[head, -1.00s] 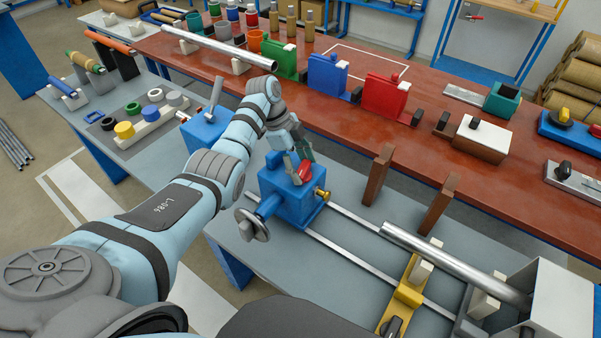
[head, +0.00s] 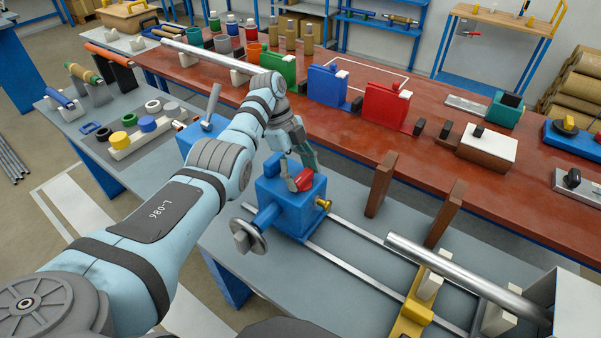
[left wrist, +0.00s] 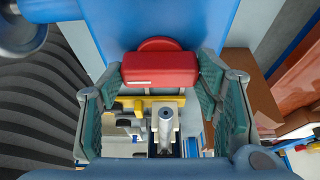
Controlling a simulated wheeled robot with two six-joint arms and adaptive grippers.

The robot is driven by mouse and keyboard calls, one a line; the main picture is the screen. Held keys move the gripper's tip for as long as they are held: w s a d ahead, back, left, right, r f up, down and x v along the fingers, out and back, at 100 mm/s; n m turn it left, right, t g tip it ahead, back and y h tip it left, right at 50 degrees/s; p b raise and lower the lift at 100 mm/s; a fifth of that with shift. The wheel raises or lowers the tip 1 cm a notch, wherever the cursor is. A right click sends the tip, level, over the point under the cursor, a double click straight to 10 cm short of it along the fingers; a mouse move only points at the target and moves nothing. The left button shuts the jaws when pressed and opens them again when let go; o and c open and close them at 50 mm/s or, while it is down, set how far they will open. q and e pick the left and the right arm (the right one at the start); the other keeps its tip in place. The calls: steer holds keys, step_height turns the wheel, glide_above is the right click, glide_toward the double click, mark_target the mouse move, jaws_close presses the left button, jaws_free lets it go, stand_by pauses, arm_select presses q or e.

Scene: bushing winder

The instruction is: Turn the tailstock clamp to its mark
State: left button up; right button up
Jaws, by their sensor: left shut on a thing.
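The tailstock is a blue block (head: 296,212) with a handwheel (head: 249,238) on its left and a brass fitting (head: 323,203) on its right. It sits on two rails at the middle of the grey bench. The red clamp handle (head: 303,179) is on top of it. My left gripper (head: 303,168) comes down from above and is shut on this handle. In the left wrist view the red handle (left wrist: 160,70) lies between the two fingers and bears a short white line. I cannot make out the clamp's mark on the block. My right gripper is not in view.
A metal tube (head: 465,275) and a yellow support (head: 413,310) stand to the right along the rails. Two brown posts (head: 380,184) rise behind them. A blue block with a grey lever (head: 203,130) is at the left. The red-brown table (head: 440,165) lies beyond.

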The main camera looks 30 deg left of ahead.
arm_select(q)
steer(key=o, duration=1.2)
steer(key=shift+c, duration=0.2)
steer(key=v, duration=0.7)
steer(key=shift+r, duration=0.25)
steer(key=shift+a, duration=0.1)
